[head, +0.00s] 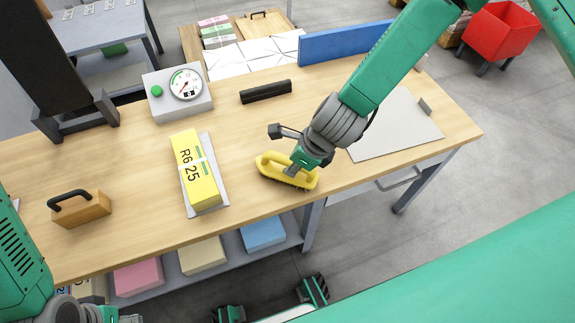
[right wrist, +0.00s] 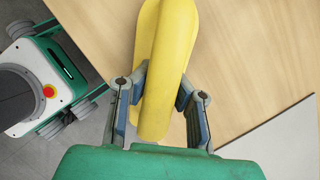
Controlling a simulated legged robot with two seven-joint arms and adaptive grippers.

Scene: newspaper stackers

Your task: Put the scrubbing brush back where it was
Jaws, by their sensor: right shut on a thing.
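The yellow scrubbing brush (head: 287,171) with dark bristles is at the wooden table, right of the yellow labelled stack. My right gripper (head: 300,165) is shut on its handle. In the right wrist view the brush (right wrist: 165,60) lies between the two fingers of the gripper (right wrist: 160,105). The bristles face down at or just over the tabletop; I cannot tell whether they touch it. My left arm shows at the lower left of the head view, but its fingertips are not clearly seen.
The yellow stack (head: 196,170) lies on a grey plate. A dial box (head: 178,95), a black bar (head: 265,91) and a wooden block with a black handle (head: 81,209) stand on the table (head: 250,215). A grey sheet (head: 398,128) lies at right. The front middle is clear.

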